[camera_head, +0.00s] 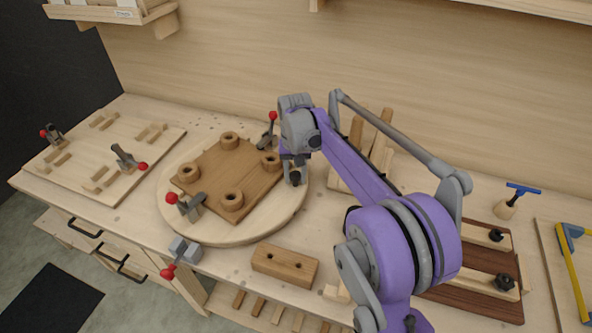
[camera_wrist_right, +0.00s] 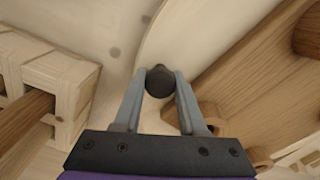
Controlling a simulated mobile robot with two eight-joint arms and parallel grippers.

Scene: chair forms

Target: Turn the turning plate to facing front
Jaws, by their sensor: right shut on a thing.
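The turning plate (camera_head: 175,214) is a round pale wooden disc on the bench, left of centre in the head view. A brown square board (camera_head: 232,172) with several round wooden rings lies on it. My right gripper (camera_head: 297,180) is at the plate's right edge, pointing down. In the right wrist view the fingers of my right gripper (camera_wrist_right: 160,88) are shut on a dark round knob (camera_wrist_right: 160,80) beside the plate's curved rim (camera_wrist_right: 150,45). The arm hides part of the plate's right side. My left gripper does not show.
Toggle clamps with red handles (camera_head: 192,205) stand around the board, and a grey clamp (camera_head: 184,250) sits at the bench's front edge. A brown block (camera_head: 285,265) lies in front of the plate. A fixture board (camera_head: 100,165) lies left; a wooden holder (camera_head: 338,180) stands behind my arm.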

